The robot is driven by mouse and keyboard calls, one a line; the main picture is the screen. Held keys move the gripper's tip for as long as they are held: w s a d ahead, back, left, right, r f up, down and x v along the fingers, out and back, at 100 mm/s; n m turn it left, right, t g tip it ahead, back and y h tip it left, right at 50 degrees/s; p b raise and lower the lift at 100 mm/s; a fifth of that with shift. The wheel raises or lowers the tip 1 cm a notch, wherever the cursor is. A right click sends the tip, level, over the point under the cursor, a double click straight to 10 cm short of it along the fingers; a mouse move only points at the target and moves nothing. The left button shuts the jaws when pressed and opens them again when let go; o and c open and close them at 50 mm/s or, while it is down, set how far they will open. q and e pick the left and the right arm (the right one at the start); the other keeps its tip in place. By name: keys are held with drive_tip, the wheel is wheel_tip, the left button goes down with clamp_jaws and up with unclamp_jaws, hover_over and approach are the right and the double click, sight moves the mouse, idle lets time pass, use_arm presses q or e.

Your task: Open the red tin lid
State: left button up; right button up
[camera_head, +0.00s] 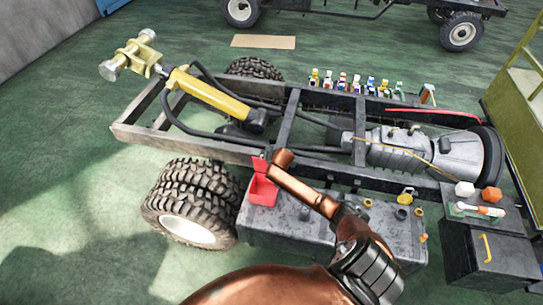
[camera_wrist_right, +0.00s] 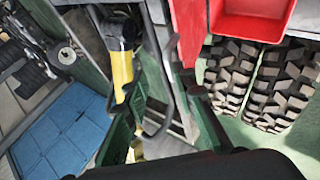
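The red tin (camera_head: 263,190) sits on the dark tank beside the truck frame. Its red lid (camera_head: 260,164) stands raised at the back of the tin, and the inside shows. In the right wrist view the tin (camera_wrist_right: 252,18) is at the top right, with a red upright part, likely the lid (camera_wrist_right: 190,35), left of it. My right gripper (camera_wrist_right: 163,98) has its two dark green fingers spread apart, with nothing seen between them. It is close to the lid; contact cannot be told. In the head view my bronze arm link hides the fingers. My left gripper is not in view.
Large tyres (camera_head: 188,200) stand left of the tin. The chassis frame (camera_head: 150,140) runs behind it, with a yellow cylinder (camera_head: 212,95). Several small bottles (camera_head: 342,82) line the far rail. Orange and white items lie on a dark box (camera_head: 490,255) at right. Floor at lower left is clear.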

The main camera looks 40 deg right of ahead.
drive_tip(key=v, duration=0.7)
drive_tip(key=shift+d, duration=0.15)
drive_tip(key=shift+s, duration=0.1)
